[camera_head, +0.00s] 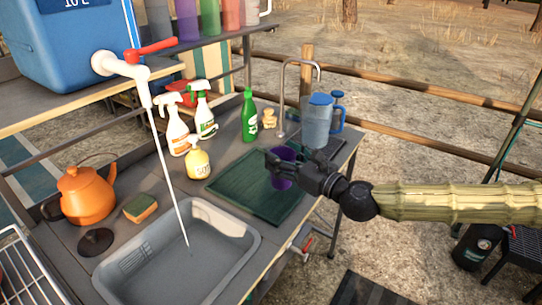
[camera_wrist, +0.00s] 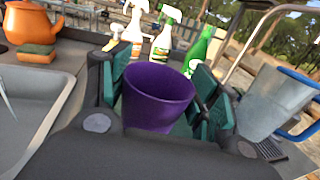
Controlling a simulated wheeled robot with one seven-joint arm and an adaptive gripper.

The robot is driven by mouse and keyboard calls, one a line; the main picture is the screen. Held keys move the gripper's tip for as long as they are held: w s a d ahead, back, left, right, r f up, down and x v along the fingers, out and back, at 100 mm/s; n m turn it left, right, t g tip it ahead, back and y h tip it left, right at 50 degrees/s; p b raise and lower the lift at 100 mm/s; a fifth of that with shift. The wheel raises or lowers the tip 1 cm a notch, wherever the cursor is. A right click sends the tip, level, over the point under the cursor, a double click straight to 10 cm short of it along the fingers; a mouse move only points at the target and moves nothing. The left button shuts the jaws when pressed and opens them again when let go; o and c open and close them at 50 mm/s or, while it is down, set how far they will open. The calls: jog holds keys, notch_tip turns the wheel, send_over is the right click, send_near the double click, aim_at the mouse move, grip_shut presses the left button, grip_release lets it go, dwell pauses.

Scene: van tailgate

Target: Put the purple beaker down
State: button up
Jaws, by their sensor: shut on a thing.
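The purple beaker (camera_head: 283,168) is between the fingers of my gripper (camera_head: 285,172), over the dark green mat (camera_head: 236,186) beside the sink. In the wrist view the beaker (camera_wrist: 157,98) stands mouth up, with the green finger pads of my gripper (camera_wrist: 160,95) on its two sides. My gripper is shut on it. The beaker's lower part is hidden, so I cannot tell whether its base touches the mat.
A grey basin (camera_head: 180,262) lies left of the mat. A green bottle (camera_head: 249,115), spray bottles (camera_head: 204,112) and a yellow soap bottle (camera_head: 198,163) stand behind it. A blue-lidded pitcher (camera_head: 317,122) and a tap (camera_head: 283,95) are close behind my gripper. The mat's front part is bare.

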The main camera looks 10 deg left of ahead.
aim_at(278, 150)
jog(key=x, duration=0.4)
jog(key=w+x, duration=0.1)
jog(key=x, duration=0.1)
jog(key=shift+w+d+f+p, duration=0.1)
jog(key=shift+d+f+p, duration=0.2)
jog(key=shift+d+p, duration=0.1)
jog(key=shift+a+f+p, duration=0.15)
jog(key=shift+f+p, duration=0.15)
jog(key=shift+f, duration=1.45)
jog(key=shift+f, duration=0.2)
jog(key=o, duration=1)
jog(key=shift+c, duration=0.2)
jog(key=shift+r, duration=0.15)
jog(key=b+v, duration=0.2)
jog(key=v, duration=1)
